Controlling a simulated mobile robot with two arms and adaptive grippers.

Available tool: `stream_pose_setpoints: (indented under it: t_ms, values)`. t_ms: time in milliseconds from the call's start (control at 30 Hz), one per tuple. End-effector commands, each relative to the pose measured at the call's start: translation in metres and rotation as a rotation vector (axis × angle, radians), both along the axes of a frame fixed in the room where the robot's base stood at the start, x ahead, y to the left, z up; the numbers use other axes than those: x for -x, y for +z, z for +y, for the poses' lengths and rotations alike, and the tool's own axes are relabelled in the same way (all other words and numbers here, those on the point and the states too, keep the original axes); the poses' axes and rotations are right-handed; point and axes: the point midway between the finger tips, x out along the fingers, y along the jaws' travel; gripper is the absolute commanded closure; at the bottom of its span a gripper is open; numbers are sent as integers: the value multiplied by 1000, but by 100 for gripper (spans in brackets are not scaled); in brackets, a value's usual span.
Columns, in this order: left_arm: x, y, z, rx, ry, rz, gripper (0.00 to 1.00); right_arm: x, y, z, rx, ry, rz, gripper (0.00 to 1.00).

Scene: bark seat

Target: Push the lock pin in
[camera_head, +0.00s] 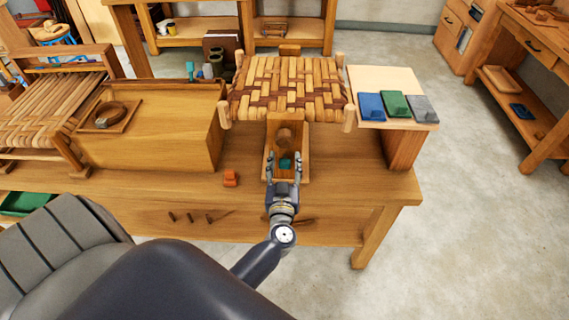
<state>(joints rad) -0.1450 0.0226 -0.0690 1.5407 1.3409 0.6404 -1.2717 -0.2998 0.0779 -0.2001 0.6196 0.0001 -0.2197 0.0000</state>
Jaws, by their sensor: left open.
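My left gripper (284,158) is at the front of the wooden bench, its two fingers apart and pointing away from me. A small teal piece (285,165) shows between the fingers; I cannot tell whether they touch it. It sits in a narrow wooden holder (302,150) under the front of the woven bark seat (288,85). A round brown part (285,137) shows behind the teal piece. No part is clearly recognisable as the lock pin; the teal piece may be it. My right gripper is not in view.
A small orange-red block (231,178) lies on the bench left of the gripper. A wooden box (150,140) stands further left. Blue (371,106), green (395,104) and grey (421,108) blocks lie on a raised board at right. The bench's front right is clear.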

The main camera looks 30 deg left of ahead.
Motion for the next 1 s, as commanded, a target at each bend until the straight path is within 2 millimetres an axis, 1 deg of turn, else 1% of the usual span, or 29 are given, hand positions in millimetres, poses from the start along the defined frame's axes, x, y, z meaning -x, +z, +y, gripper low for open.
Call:
stream_pose_setpoints:
  t_ms: [167,267,500,633,800,1000]
  values:
    - [11,-2,-7,1,-1,3,52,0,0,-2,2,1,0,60]
    - [26,-2,-16,3,-1,4,52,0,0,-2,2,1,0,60]
    - [69,-2,-42,3,-1,4,52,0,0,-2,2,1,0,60]
    - [87,-2,-53,1,1,4,52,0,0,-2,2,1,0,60]
    - [99,-1,-61,1,-1,1,52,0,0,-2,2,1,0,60]
    - [101,0,-62,0,0,0,52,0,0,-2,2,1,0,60]
